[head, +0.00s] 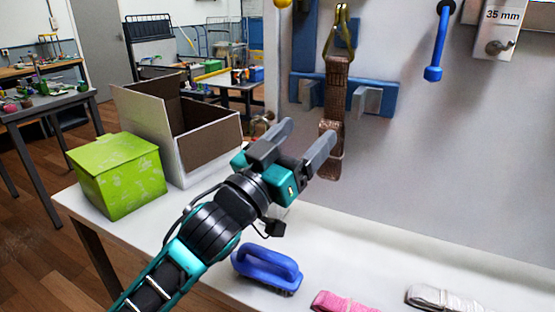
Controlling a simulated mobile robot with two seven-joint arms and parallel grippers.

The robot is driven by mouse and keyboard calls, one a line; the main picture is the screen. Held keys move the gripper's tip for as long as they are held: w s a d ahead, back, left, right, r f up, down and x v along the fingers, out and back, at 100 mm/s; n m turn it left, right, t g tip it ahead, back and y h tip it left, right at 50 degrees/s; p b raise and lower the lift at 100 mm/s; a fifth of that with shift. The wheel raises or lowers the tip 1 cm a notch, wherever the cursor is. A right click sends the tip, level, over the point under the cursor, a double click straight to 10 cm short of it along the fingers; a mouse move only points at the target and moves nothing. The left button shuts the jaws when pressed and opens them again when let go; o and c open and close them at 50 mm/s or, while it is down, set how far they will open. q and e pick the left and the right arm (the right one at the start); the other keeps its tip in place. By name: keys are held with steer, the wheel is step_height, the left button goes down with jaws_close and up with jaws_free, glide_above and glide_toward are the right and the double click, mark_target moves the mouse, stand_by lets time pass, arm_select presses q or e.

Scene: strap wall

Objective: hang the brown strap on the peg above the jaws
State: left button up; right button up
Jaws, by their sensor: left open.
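Nothing shows gripped. My right gripper is not in view.
A white bench (405,240) holds a green box (118,178), an open carton (207,158), a blue brush (266,266), a pink strap (342,302) and a white strap (440,299). A blue tool (438,45) and a "35 mm" plate (497,30) are on the wall.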

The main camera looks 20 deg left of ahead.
arm_select(q)
steer(key=p+v, duration=0.2)
steer(key=v, duration=1)
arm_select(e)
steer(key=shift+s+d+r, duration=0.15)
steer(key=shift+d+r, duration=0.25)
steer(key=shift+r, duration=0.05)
